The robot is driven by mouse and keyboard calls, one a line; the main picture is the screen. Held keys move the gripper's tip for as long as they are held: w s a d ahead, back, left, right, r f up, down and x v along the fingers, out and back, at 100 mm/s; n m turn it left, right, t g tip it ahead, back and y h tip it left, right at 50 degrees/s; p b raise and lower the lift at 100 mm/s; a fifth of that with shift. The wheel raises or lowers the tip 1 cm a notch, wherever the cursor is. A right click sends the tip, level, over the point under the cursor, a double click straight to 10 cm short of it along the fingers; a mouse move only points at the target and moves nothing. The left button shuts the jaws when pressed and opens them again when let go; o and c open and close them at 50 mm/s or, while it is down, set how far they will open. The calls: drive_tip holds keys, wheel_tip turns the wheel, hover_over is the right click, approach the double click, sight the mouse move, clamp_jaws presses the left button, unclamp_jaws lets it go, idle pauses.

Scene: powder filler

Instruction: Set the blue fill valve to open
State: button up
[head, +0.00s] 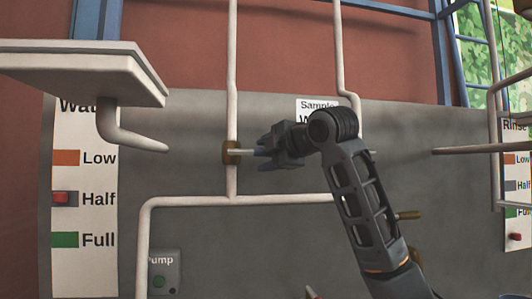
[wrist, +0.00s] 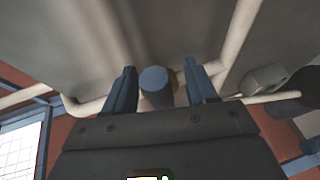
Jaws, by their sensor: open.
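The blue fill valve shows in the wrist view as a round blue handle end (wrist: 156,86), with a brass body partly seen behind it. In the head view its brass body (head: 232,152) sits on a white vertical pipe, and a pale stem runs right towards my gripper (head: 262,151). My gripper is open in the wrist view (wrist: 160,75), with one finger on each side of the blue handle. Gaps show between handle and fingers. In the head view the gripper hides most of the handle, and I cannot tell the valve's setting.
White pipes (head: 180,201) run across the grey panel near the gripper. A white ledge (head: 85,70) juts out at upper left above a bent spout (head: 130,135). The Water level sign (head: 85,225) and Pump button (head: 159,281) are left. Another brass valve (head: 408,215) is right of my arm.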

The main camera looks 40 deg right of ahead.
drive_tip(key=shift+w, duration=0.15)
drive_tip(key=shift+c, duration=0.3)
clamp_jaws()
idle(0.3)
